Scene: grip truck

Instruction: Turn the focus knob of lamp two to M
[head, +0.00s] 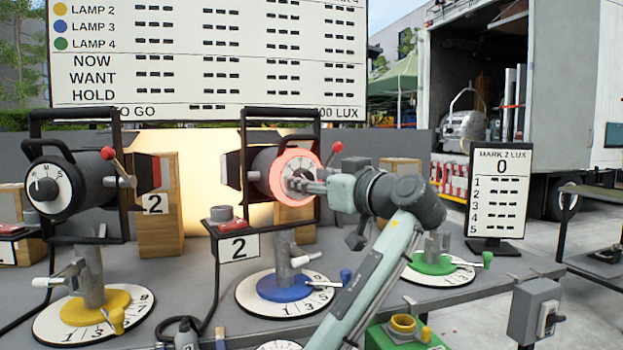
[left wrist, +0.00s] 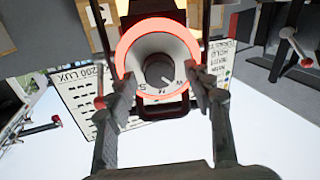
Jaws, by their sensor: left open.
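The board pairs blue with lamp 3 and yellow with lamp 2. My left gripper (head: 302,186) is at this dial and partly hides it. In the left wrist view, the dark focus knob (left wrist: 159,68) sits on a white dial with letters W, M and S; its white mark seems to point near W. My left gripper (left wrist: 160,82) is open, fingers on either side of the dial, apart from the knob. My right gripper is not seen.
A lamp on a yellow base (head: 95,305), with a similar knob (head: 43,188), stands at left. A green base (head: 438,263) is at right, near the lux display (head: 498,190). A red-tipped lever (head: 334,151) sticks out close to my gripper. Cables lie across the grey table.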

